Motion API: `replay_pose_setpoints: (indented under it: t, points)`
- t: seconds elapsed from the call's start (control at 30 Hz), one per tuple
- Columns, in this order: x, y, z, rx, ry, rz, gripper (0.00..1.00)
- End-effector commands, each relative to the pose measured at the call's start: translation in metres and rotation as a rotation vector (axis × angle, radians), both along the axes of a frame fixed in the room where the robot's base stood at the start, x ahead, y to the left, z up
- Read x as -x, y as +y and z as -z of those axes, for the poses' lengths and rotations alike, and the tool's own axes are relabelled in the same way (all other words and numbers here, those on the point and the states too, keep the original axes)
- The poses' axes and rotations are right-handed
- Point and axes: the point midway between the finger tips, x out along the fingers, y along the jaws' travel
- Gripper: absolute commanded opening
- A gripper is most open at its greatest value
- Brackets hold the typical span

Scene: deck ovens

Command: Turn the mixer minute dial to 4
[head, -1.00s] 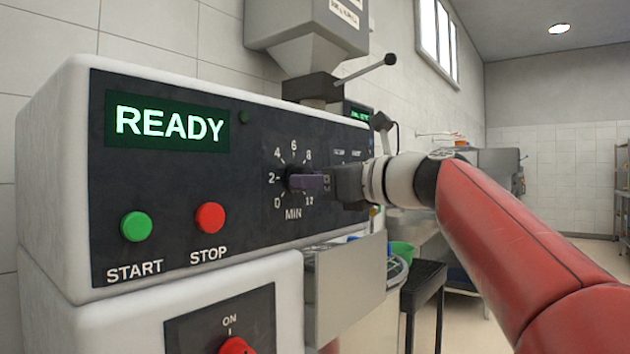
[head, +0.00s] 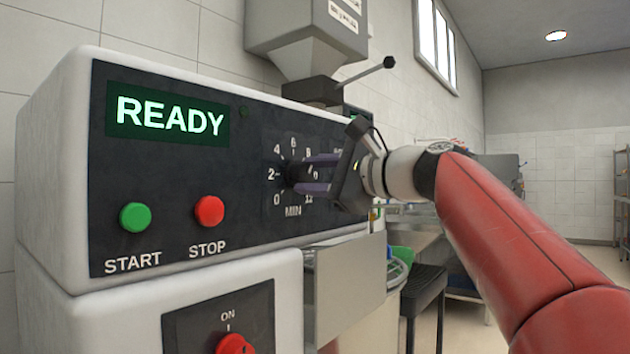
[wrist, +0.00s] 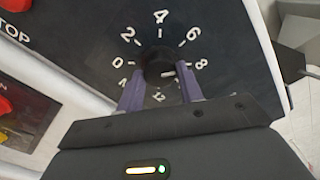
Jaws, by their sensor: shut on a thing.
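The minute dial has a round black knob (wrist: 158,62) inside a ring of white numbers, with MIN printed below it in the head view. My gripper (head: 308,174) reaches it from the right, with one purple finger above the other. In the wrist view my gripper (wrist: 160,84) has a finger on each side of the knob and is shut on it. A small white mark on the knob faces the lower right, on the side between 8 and 12; the exact value is hard to read. The right finger hides the number there. The display (head: 168,118) reads READY.
A green START button (head: 135,216) and a red STOP button (head: 209,211) sit left of the dial on the same panel. A red ON switch (head: 234,344) is lower down. A lever with a black ball (head: 389,62) juts out above my wrist.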

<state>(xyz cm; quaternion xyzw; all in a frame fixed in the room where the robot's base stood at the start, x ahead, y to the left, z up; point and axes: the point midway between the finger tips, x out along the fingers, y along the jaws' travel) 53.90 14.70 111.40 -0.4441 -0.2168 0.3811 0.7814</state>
Motion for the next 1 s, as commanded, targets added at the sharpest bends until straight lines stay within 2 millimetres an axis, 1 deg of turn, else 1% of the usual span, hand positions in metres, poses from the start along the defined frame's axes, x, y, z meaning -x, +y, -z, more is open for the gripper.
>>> replay_pose_setpoints:
  t: [1.0]
  points:
    - [-0.0002,0.0003,0.0001,0.591,-0.757,-0.002,0.14]
